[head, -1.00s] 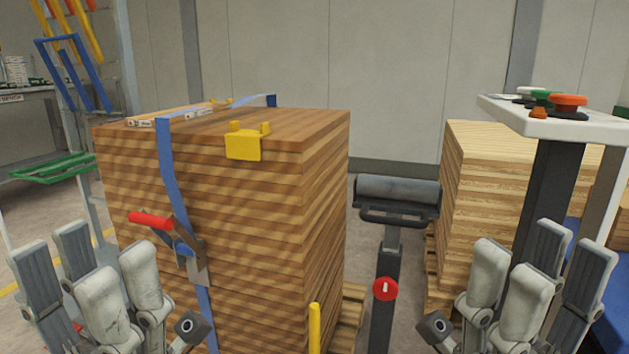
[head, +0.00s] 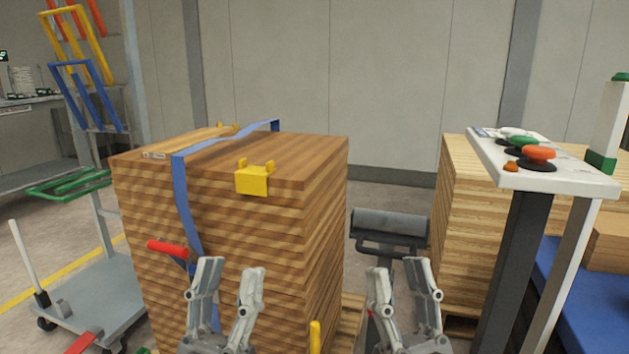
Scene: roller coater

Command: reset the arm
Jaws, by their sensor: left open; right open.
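My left gripper (head: 225,283) is open and empty in the lower middle of the head view, in front of the dark striped wood stack (head: 270,250). My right gripper (head: 404,287) is open and empty to its right, in front of the lower part of a dark roller on a stand (head: 390,223). Both grippers have their fingers pointing up. I cannot tell whether either one touches anything. My arms behind the grippers are mostly out of view.
A blue strap (head: 184,205) with a red-handled ratchet (head: 167,248) runs over the stack, beside a yellow corner piece (head: 252,179). A button panel (head: 535,163) stands at right, before a pale wood stack (head: 470,200). A grey cart (head: 90,297) stands at left.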

